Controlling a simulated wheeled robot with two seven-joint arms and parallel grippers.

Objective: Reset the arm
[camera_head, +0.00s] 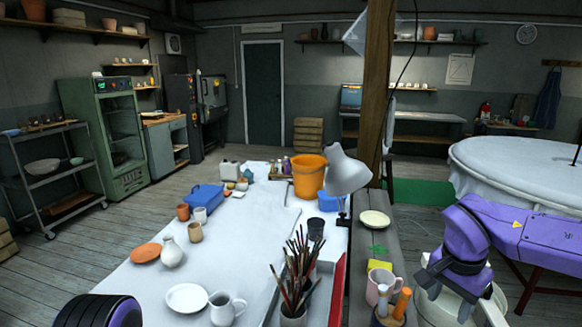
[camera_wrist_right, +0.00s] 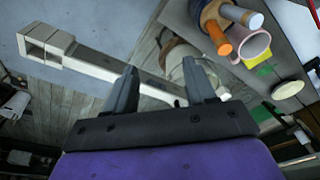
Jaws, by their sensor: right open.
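My right arm (camera_head: 525,234) is purple and comes in from the right edge in the head view. Its wrist bends downward beside the wooden bench at the lower right, and its fingers cannot be made out clearly there. In the right wrist view my right gripper (camera_wrist_right: 163,82) shows two dark fingers spread apart with nothing between them. It is apart from the pink mug (camera_wrist_right: 255,48), which lies up and to the right in that view. Only a dark ridged, purple-edged part of my left arm (camera_head: 98,311) shows at the lower left; the left gripper is out of sight.
The white-covered table (camera_head: 240,255) holds an orange bucket (camera_head: 309,176), a lamp (camera_head: 346,174), a brush jar (camera_head: 293,315) and pottery. A narrow wooden bench (camera_head: 410,232) carries the pink mug and a pale dish (camera_head: 375,219). A large round table (camera_head: 520,168) stands right.

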